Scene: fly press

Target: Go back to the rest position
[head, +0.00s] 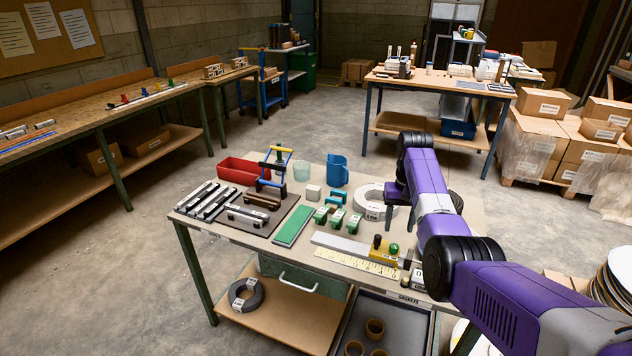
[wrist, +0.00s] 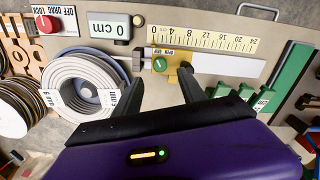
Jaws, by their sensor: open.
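My arm reaches in from the lower right of the head view over the workbench (head: 262,244). My gripper (wrist: 164,86) is open and empty in the wrist view, its two dark fingers apart above the bench. Between and beyond the fingertips is a yellow block with a green knob (wrist: 160,64) on a grey bar beside a yellow scale (wrist: 205,36). The fingers appear apart from the block, though their height above it is hard to judge.
Near my gripper are a pale coil (head: 371,203), several green clamps (head: 338,219) and a red knob (wrist: 47,24). Farther left stand a red tray (head: 243,171), a blue jug (head: 337,170) and a blue-and-yellow frame (head: 272,168). Stacked boxes (head: 533,146) stand right; floor left is clear.

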